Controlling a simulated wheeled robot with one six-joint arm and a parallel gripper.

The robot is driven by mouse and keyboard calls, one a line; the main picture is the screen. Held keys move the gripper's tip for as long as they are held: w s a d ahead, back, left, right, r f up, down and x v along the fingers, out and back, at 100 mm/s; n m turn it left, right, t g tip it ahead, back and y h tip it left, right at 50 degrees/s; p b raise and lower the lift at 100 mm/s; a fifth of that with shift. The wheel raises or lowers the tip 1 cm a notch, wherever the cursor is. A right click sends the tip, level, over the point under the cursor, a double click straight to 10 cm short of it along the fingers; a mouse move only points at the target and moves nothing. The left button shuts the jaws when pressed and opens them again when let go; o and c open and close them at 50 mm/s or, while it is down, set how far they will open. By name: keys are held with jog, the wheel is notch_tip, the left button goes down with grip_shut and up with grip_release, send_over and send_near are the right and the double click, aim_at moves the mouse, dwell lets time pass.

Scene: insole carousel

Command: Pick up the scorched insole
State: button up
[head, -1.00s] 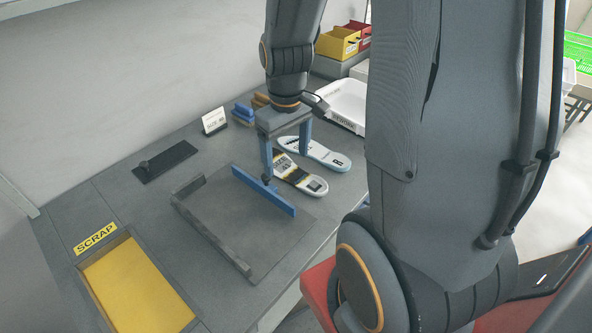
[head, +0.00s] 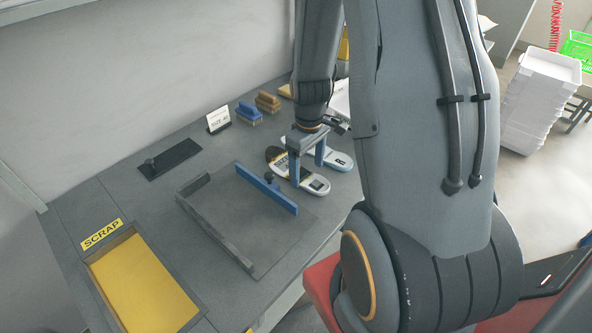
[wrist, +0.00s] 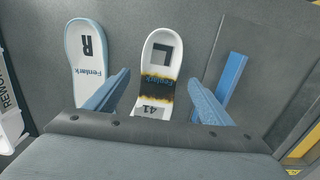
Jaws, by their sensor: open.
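In the head view the scorched insole (head: 314,184) lies on the grey table, partly behind my gripper. My gripper (wrist: 160,88) is open, with one blue finger to each side of the scorched insole in the wrist view. In the head view my gripper (head: 308,176) is over the insole. I cannot tell whether the fingers touch the table. A second insole (wrist: 88,62), white with a blue edge and marked R, lies to the left in the wrist view.
A blue bar (head: 266,188) stands along the edge of a grey fixture (head: 222,232), close to the scorched insole. A yellow SCRAP bin (head: 140,285) is at the front left. Brushes (head: 249,113) and a size card (head: 218,119) stand at the back. A white rework tray (wrist: 8,112) is left.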

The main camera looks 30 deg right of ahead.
jog(key=shift+f, duration=1.1)
jog(key=c, duration=1.1)
jog(key=shift+r, duration=0.1)
